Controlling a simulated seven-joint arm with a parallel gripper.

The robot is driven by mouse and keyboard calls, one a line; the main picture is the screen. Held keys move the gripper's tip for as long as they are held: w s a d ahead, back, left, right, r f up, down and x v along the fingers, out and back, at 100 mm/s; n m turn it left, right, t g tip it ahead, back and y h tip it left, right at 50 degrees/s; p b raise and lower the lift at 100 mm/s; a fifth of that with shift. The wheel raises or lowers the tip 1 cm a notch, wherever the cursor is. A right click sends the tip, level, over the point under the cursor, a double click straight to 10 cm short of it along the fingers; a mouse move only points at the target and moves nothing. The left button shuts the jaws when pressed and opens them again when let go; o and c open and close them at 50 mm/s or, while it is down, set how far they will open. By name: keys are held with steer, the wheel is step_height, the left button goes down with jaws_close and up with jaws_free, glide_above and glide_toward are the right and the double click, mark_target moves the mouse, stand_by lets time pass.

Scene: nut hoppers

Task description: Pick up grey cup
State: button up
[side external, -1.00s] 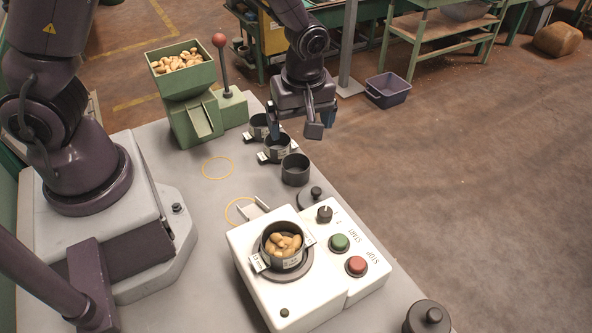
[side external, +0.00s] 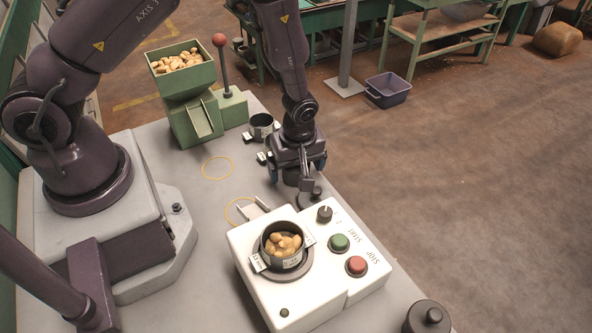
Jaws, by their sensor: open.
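My gripper (side external: 298,172) points down over the table's right side, jaws open. It is above or around the spot where a plain dark grey cup stood; that cup is now hidden behind it, and I cannot tell whether the fingers touch it. A dark cup with white tabs (side external: 261,127) stands farther back, near the green hopper. Another tabbed cup (side external: 262,157) is mostly hidden behind my gripper. A further dark cup (side external: 270,240) with white tabs, filled with nuts (side external: 284,244), sits on the white machine.
The white machine (side external: 262,297) with green (side external: 339,243) and red (side external: 356,265) buttons stands just in front of my gripper. The green hopper (side external: 186,110) with nuts and a red-knobbed lever (side external: 222,62) is at the back. A dark weight (side external: 428,318) stands at the front right.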

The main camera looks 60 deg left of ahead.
steer(key=shift+c, duration=0.3)
steer(key=c, duration=0.9)
